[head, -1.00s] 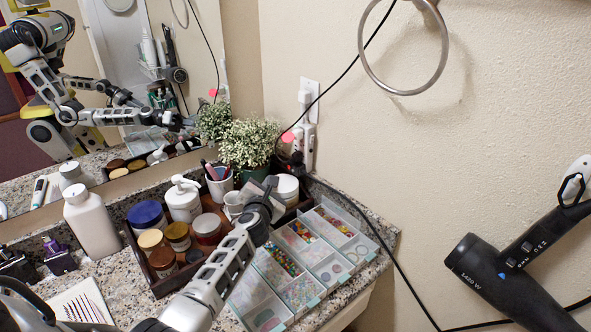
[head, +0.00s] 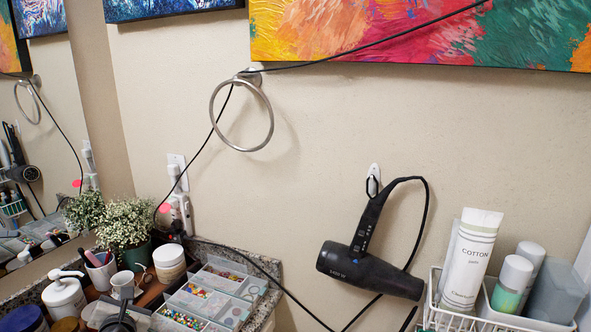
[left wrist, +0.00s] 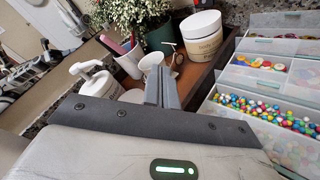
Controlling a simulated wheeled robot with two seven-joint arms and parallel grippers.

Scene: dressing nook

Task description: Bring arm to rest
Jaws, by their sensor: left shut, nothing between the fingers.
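My left gripper (left wrist: 160,85) is shut and empty in the left wrist view, its dark fingers together in front of the wooden tray (left wrist: 196,78). A white cup (left wrist: 150,62) and a white jar (left wrist: 202,38) stand beyond the fingertips. In the head view only a dark part of the left gripper (head: 118,323) shows at the bottom edge, beside the clear bead organizer (head: 185,318). The rest of the left arm is out of view there. My right arm and gripper are in neither view.
A pump bottle (head: 64,297) and a potted plant (head: 124,224) stand near the mirror. A white wire basket (head: 470,322) with bottles is at right.

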